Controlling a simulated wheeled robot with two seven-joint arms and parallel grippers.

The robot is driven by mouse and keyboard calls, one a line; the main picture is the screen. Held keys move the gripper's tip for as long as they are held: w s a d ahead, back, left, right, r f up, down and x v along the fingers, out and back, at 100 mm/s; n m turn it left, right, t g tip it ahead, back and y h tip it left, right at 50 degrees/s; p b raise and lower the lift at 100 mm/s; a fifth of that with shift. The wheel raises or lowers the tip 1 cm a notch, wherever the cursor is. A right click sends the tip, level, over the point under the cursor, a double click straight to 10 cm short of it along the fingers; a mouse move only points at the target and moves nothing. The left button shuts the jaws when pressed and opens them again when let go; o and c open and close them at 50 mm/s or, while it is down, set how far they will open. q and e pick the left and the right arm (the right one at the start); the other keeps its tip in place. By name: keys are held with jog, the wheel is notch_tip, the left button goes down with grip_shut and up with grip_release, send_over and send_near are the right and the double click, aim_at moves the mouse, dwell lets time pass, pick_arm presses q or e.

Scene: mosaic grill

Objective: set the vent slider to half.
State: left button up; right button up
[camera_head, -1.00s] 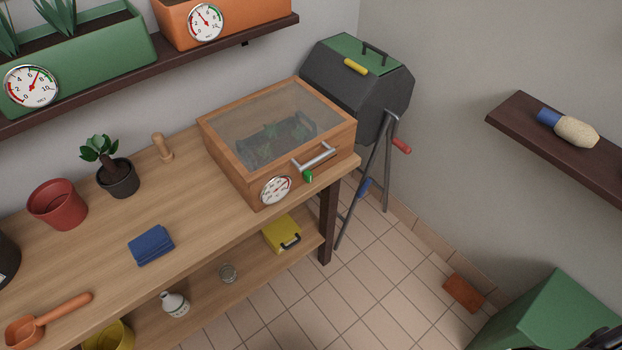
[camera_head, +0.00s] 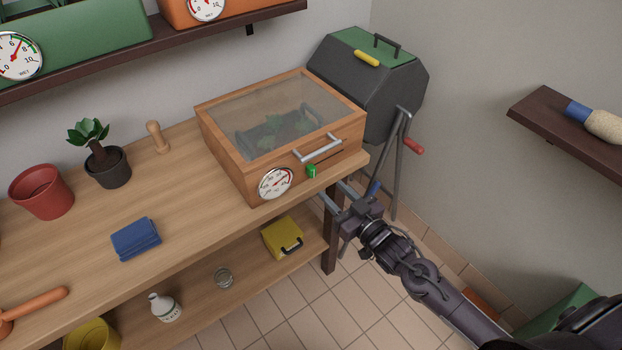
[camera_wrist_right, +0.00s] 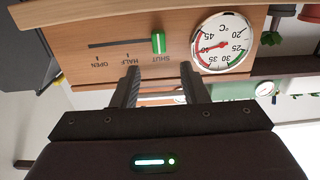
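The vent slider is a small green knob (camera_head: 311,171) on the front of the wooden glass-topped box (camera_head: 240,178). In the right wrist view, which is upside down, the green knob (camera_wrist_right: 158,43) sits at the SHUT end of a dark slot (camera_wrist_right: 118,43) with the marks OPEN, HALF and SHUT. My right gripper (camera_head: 335,194) is in front of the box, just below and right of the knob. In the wrist view its two fingers (camera_wrist_right: 161,76) are apart and empty, pointing at the panel, not touching the knob. My left gripper is out of view.
A round dial (camera_head: 275,183) is on the box front beside the knob, and a metal handle (camera_head: 318,149) is above it. The wooden bench (camera_head: 190,210) carries a blue cloth (camera_head: 136,239) and pots. A dark grill (camera_head: 372,90) stands behind on the right.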

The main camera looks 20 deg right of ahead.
aim_at(314, 172)
jog(key=x, duration=0.7)
jog(key=shift+w+p, duration=0.25)
jog(key=shift+p, duration=0.15)
grip_shut()
